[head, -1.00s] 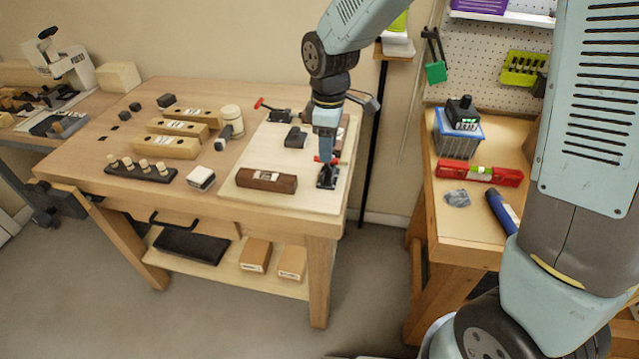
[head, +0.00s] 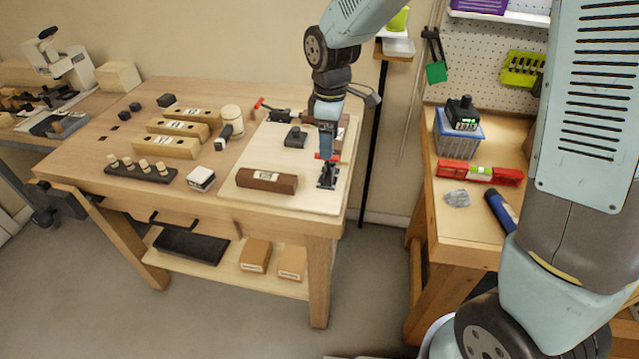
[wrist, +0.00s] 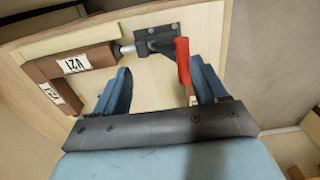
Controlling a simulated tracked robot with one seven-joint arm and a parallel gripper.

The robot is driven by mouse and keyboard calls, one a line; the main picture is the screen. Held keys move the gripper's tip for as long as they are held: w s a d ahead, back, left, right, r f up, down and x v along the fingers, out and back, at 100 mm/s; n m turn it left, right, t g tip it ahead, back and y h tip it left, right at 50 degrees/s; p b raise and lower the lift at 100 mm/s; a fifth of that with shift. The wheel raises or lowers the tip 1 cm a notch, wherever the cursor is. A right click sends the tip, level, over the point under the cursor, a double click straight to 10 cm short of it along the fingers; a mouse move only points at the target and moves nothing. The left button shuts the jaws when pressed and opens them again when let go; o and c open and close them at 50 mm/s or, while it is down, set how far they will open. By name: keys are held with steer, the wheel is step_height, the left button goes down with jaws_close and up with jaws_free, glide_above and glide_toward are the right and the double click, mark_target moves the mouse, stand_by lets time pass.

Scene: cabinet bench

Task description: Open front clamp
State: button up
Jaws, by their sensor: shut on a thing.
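The front clamp (head: 328,178) is a small black clamp with a red handle, near the right front edge of the pale board (head: 300,203). My gripper (head: 327,156) is over it, pointing down, shut on the red handle. In the wrist view the clamp (wrist: 157,38) shows its dark base and a light-tipped spindle beside a labelled brown block (wrist: 88,60). The red handle (wrist: 183,62) stands between my fingers, closer to the right one. The exact finger contact is hard to see. A second clamp (head: 280,114) with a red handle sits at the board's back.
A dark brown block (head: 267,180) lies left of the front clamp. A side bench (head: 462,222) is at right, across a gap.

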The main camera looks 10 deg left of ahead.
steer(key=shift+o, duration=0.3)
steer(key=shift+w, duration=0.2)
steer(key=shift+o, duration=1.3)
steer(key=shift+w+f, duration=0.1)
steer(key=shift+w, duration=0.1)
steer(key=o, duration=0.4)
step_height(320, 180, up, 7)
